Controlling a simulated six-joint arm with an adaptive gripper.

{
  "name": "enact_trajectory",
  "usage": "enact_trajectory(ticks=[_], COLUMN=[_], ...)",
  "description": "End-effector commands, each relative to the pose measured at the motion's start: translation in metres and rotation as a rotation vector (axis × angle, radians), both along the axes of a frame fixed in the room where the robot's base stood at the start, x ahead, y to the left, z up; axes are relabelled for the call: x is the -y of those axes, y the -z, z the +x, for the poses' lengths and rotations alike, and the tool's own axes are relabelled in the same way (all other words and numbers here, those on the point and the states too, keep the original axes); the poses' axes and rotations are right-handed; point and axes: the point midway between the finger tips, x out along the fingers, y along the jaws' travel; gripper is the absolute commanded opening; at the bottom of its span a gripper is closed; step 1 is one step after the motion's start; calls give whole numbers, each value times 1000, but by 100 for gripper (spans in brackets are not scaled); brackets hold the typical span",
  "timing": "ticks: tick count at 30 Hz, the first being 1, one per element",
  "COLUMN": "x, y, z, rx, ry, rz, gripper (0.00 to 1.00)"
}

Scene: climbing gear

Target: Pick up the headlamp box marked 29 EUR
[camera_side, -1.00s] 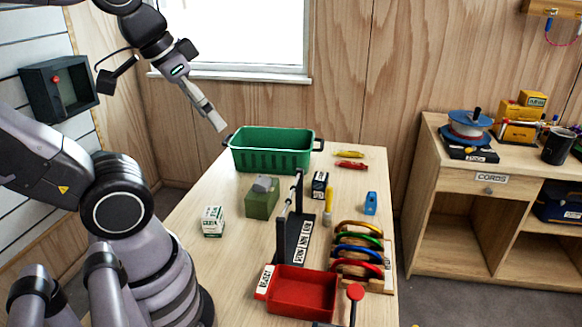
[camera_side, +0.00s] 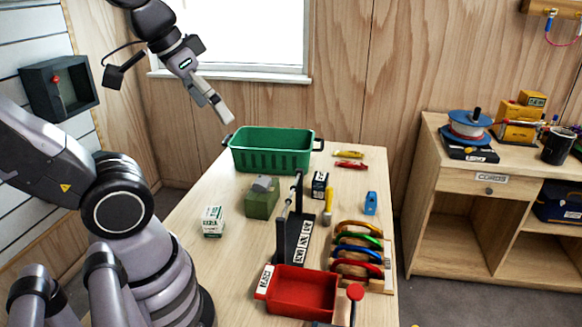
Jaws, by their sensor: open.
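Two small boxes that could be headlamp boxes stand on the table. One is white and green (camera_side: 213,221), at the table's left side, with print too small to read. The other is black and white (camera_side: 319,185), near the middle behind the black rack; its print is also unreadable. I cannot tell which is marked 29 EUR. My gripper (camera_side: 224,113) is open, high above the back left of the table, near the green crate and apart from both boxes. Its fingers are small and seen side-on, and nothing shows between them.
A green crate (camera_side: 271,159) stands at the back. A green block with a grey piece (camera_side: 262,197), a black rack (camera_side: 295,238), a red tray (camera_side: 301,292) and coloured carabiners (camera_side: 360,250) fill the middle and front. The table around the white and green box is mostly clear.

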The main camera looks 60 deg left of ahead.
Motion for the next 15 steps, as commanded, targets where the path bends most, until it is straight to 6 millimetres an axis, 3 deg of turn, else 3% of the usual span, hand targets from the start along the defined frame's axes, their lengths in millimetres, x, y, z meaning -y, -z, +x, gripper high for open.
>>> enact_trajectory(ticks=[5,8,11,15], x=[-4,-13,-29,-63], y=[-10,-10,-2,22], z=[53,97,142,203], rx=[-132,-218,-299,-405], ry=[-204,-362,-520,-739], rz=[-168,-301,-440,-638], gripper=[94,94,94,94])
